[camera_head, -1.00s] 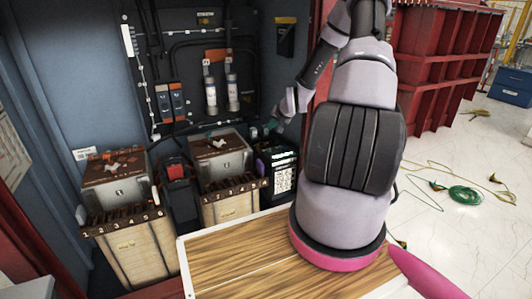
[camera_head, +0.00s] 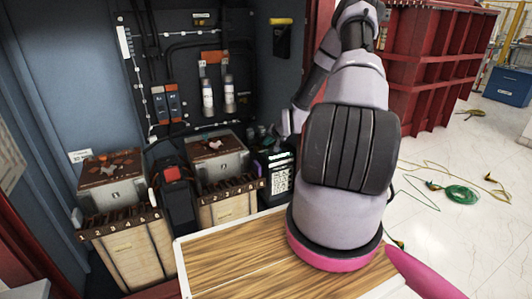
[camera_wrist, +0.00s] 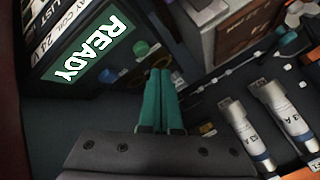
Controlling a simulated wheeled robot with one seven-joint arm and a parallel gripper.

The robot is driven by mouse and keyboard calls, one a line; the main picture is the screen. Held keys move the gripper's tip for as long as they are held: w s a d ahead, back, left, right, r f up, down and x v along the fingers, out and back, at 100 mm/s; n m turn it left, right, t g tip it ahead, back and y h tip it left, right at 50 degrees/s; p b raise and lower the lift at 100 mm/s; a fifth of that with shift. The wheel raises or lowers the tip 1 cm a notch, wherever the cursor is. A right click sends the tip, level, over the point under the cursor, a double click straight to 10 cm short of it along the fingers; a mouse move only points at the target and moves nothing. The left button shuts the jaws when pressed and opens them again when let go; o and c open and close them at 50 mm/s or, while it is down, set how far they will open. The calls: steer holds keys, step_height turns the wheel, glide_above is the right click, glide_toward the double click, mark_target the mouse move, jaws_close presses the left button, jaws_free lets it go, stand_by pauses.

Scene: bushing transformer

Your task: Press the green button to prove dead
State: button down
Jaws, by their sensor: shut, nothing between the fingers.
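The green button (camera_wrist: 141,47) shows in the wrist view, beside the "READY" label (camera_wrist: 88,50) on a dark unit. A blue button (camera_wrist: 108,75) sits near it. My gripper (camera_wrist: 159,74) has teal fingers that lie side by side, shut and empty. Its tips are just below and right of the green button in the picture; I cannot tell how large the gap is in depth. In the head view the dark unit (camera_head: 277,178) stands at the cabinet's right, with my wrist just above it. The green button cannot be made out there.
Two grey-topped crates (camera_head: 130,250) with numbered slots stand left of the unit, with a red-topped device (camera_head: 173,175) between them. White cylinders (camera_head: 228,95) hang on the back panel.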

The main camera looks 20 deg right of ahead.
steer(key=shift+f, duration=0.7)
stand_by(1.6)
steer(key=shift+f, duration=0.4)
steer(key=shift+f, duration=0.45)
stand_by(0.5)
steer(key=shift+r, duration=0.9)
steer(key=shift+r, duration=0.1)
steer(key=shift+r, duration=2.4)
